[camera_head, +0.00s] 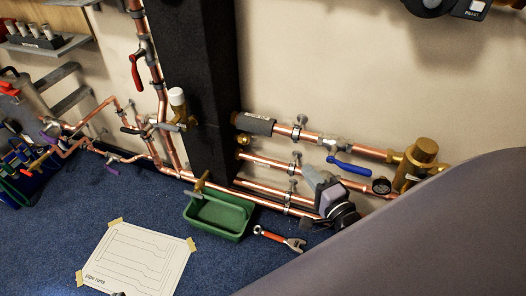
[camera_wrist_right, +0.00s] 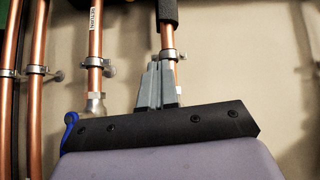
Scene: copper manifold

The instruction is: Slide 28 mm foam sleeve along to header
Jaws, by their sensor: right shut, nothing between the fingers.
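The dark grey foam sleeve (camera_head: 254,124) is around the left part of the top copper pipe. Its left end is close to the right side of a wide black upright column (camera_head: 207,85); I cannot tell whether they touch. I cannot tell which part is the header. In the right wrist view the sleeve (camera_wrist_right: 167,12) shows at the top edge, above a pipe clamp. My right gripper (camera_head: 310,171) is shut and empty, below the top pipe and right of the sleeve. In the wrist view its fingertips (camera_wrist_right: 157,68) overlap the pipe below the clamp. My left gripper is not in view.
Lower copper pipes (camera_head: 268,188) run parallel on wall clamps. A blue valve lever (camera_head: 348,164) and a brass fitting (camera_head: 415,165) are to the right. A green tray (camera_head: 218,217), an adjustable wrench (camera_head: 280,238) and a taped sheet (camera_head: 137,260) lie on the blue floor.

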